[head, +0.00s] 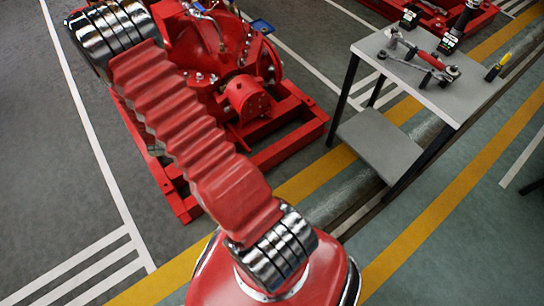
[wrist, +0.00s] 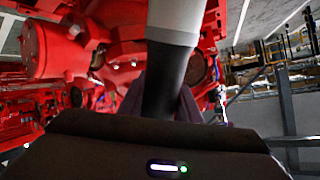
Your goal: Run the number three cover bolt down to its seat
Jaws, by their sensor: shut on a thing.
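In the wrist view my gripper (wrist: 160,104) is shut on a thick cylindrical tool (wrist: 172,75), black at the lower part and pale grey above. The tool runs up out of the top of the picture, so its working end is hidden. Behind it is the red pumpset (wrist: 60,50), which also shows in the head view (head: 247,98) with a round cover and bolts around its rim. I cannot make out which bolt is number three. In the head view my arm crosses the pumpset, and the gripper is out of sight.
A grey two-shelf table (head: 435,95) stands at the right of the head view. It holds a red-handled tool (head: 430,60), metal wrenches, dark boxes and a yellow-black tool (head: 497,67). The pumpset's red base frame (head: 290,125) sticks out low. Floor at the left is clear.

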